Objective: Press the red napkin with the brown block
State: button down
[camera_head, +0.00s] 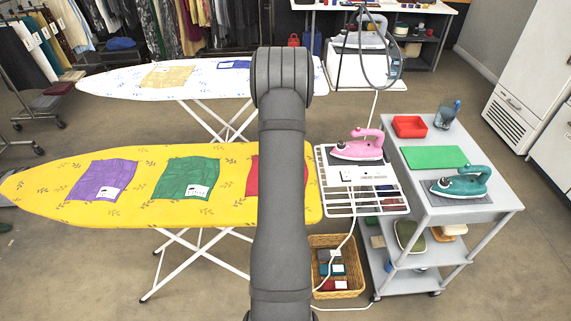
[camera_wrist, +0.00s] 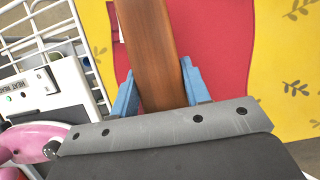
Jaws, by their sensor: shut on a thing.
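In the wrist view my gripper (camera_wrist: 160,92), with blue fingers, is shut on the brown block (camera_wrist: 150,45), a long wooden piece pointing away from the jaws. The block is over the red napkin (camera_wrist: 220,45); I cannot tell whether it touches the cloth. In the head view the red napkin (camera_head: 252,178) lies at the right end of the yellow ironing board (camera_head: 60,180), largely hidden behind my arm. My gripper and the block are hidden there.
Purple (camera_head: 103,180) and green (camera_head: 186,178) napkins lie left on the board. Right of it is a white wire rack (camera_head: 350,205) with a pink iron (camera_head: 360,147). A grey trolley (camera_head: 490,207) carries a teal iron (camera_head: 462,184). A white ironing board (camera_head: 120,82) stands behind.

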jog(key=shift+r, duration=0.1)
jog(key=d+r, duration=0.6)
jog(key=shift+a+f, duration=0.15)
jog(key=shift+f, duration=1.5)
jog(key=shift+a+f, duration=0.1)
jog(key=shift+f, duration=1.5)
jog(key=shift+f, duration=1.7)
jog(key=shift+s+f, duration=0.15)
jog(key=shift+f, duration=0.1)
dwell(0.9)
jog(key=shift+r, duration=2.2)
